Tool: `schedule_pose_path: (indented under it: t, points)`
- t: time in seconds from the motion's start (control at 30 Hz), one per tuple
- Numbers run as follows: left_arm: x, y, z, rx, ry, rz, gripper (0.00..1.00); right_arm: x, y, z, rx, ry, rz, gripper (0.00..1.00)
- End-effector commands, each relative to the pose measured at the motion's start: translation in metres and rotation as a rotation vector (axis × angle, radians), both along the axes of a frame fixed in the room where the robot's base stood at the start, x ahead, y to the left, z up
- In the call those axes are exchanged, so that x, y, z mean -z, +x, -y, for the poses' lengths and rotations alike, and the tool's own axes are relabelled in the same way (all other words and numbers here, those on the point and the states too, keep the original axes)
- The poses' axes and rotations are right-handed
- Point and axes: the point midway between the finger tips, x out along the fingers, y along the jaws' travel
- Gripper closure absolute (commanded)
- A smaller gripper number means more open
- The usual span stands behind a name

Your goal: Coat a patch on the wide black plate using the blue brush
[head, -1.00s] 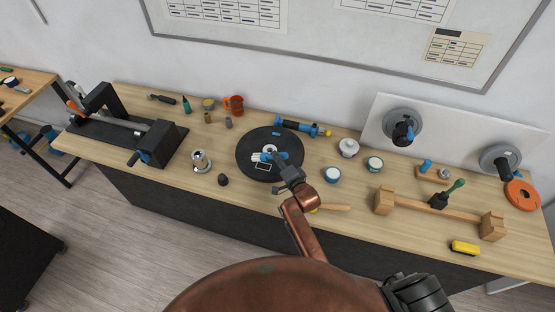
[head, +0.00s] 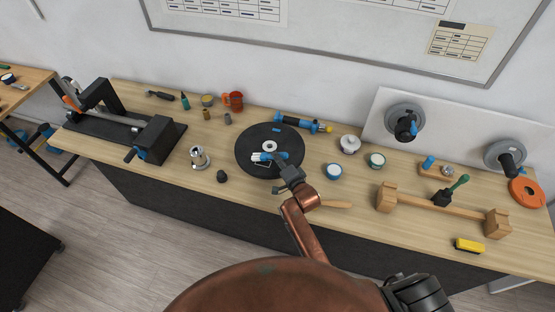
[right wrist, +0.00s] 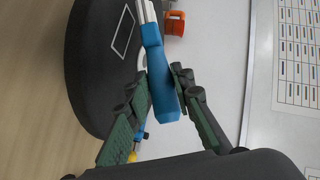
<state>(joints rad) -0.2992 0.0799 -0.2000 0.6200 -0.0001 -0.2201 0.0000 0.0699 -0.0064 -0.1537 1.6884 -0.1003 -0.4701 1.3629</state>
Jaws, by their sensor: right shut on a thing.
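The wide black plate (head: 243,148) is a round disc lying on the bench, with a pale ring near its middle and a white square outline (right wrist: 123,32) marked on it. My right gripper (head: 281,162) is above the plate's near right part. It is shut on the blue brush (head: 267,156), whose blue handle shows between the fingers in the right wrist view (right wrist: 160,75). The brush's white end points left, over or beside the outline. I cannot tell whether it touches the plate. The outline is partly covered in the head view. My left gripper is not in view.
A blue tool (head: 298,123) lies behind the plate. A white jar (head: 349,144) and a blue-rimmed tub (head: 332,171) stand right of it. A dark knob (head: 222,176) and a metal pot (head: 199,157) stand left.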

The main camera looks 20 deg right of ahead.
Motion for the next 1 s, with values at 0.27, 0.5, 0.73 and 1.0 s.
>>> schedule_pose_path:
  t: [0.27, 0.5, 0.73, 1.0]
  points:
    - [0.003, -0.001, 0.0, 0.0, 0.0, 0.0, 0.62, 0.005, 0.0, 0.0, 0.0, 0.001, 0.001, 1.0]
    - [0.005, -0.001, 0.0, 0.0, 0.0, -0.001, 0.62, 0.01, 0.0, 0.0, 0.0, 0.0, 0.0, 1.0]
    - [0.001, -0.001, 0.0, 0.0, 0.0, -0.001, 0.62, 0.009, -0.002, 0.003, 0.0, 0.0, -0.001, 1.0]
    - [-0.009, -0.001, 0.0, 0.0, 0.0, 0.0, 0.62, 0.008, -0.009, 0.014, 0.001, 0.0, 0.0, 1.0]
